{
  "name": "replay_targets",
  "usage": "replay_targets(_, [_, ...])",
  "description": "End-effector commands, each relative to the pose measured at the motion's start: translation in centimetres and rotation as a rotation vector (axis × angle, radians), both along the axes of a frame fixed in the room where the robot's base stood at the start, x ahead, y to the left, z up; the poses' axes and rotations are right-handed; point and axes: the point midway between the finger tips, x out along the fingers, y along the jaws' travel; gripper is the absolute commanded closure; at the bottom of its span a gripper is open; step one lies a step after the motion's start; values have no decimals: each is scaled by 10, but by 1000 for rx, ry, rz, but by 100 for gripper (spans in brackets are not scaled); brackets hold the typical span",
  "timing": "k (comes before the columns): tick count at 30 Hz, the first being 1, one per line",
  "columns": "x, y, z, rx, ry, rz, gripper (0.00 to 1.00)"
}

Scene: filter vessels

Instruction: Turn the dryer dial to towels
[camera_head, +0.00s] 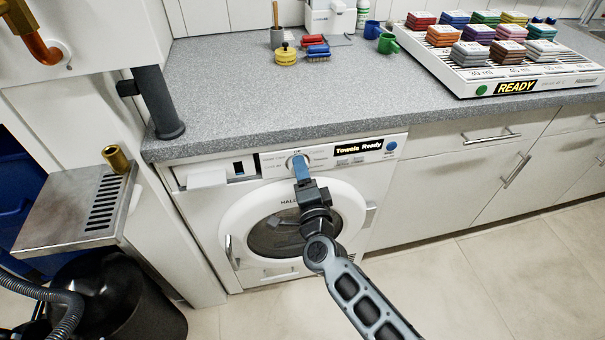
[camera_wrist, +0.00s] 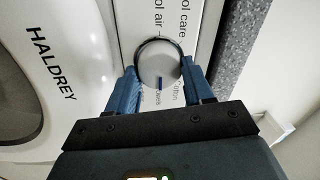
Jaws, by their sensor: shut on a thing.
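The dryer (camera_head: 228,215) is white, with its round door shut, and stands under the grey counter. Its dial (camera_head: 293,158) is on the top panel; in the wrist view it is a round pale knob (camera_wrist: 157,62) with a dark rim. The knob's dark blue mark points down toward a partly hidden label that seems to read "Towels", beside "Cotton". The dryer display (camera_head: 358,148) reads "Towels Ready". My gripper (camera_head: 301,170) is at the dial, its blue fingers (camera_wrist: 160,84) on either side of the knob, shut on it.
A white rack (camera_head: 470,80) of coloured stacks stands at right. A metal drip tray (camera_head: 65,225) and black bin (camera_head: 130,300) are at left. The floor at right is clear.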

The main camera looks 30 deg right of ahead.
Motion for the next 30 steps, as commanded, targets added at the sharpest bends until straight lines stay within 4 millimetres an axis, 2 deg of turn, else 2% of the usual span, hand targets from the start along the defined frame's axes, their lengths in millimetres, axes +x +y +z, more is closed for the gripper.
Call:
replay_targets(11, [-1, -1, -1, 3, 1, -2, 79])
replay_targets(12, [-1, -1, -1, 3, 1, -2, 45])
replay_targets(18, [0, -1, 0, 2, 0, -1, 26])
replay_targets(19, [0, -1, 0, 2, 0, -1, 23])
replay_targets(26, [-1, 0, 0, 1, -1, -1, 23])
replay_targets(30, [-10, 3, -1, 2, 0, 0, 23])
